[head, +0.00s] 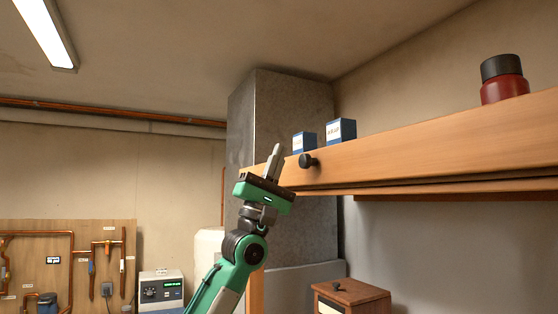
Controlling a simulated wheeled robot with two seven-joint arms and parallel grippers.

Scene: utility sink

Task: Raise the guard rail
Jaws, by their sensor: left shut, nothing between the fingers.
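The guard rail looks to be the long light wooden board (430,142) along the front of the high shelf, running from the middle of the head view to its right edge. A round black knob (308,160) sticks out near its left end. My left gripper (276,150) points up, with its fingers together and empty, just left of the knob and in front of the board's left end. They look apart from the knob; whether they touch the board I cannot tell. My right gripper is not in view.
Two blue-and-white boxes (341,131) and a red jar with a black lid (503,80) stand behind the board. A grey metal duct (285,100) rises behind. A tool board (65,255) hangs at left.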

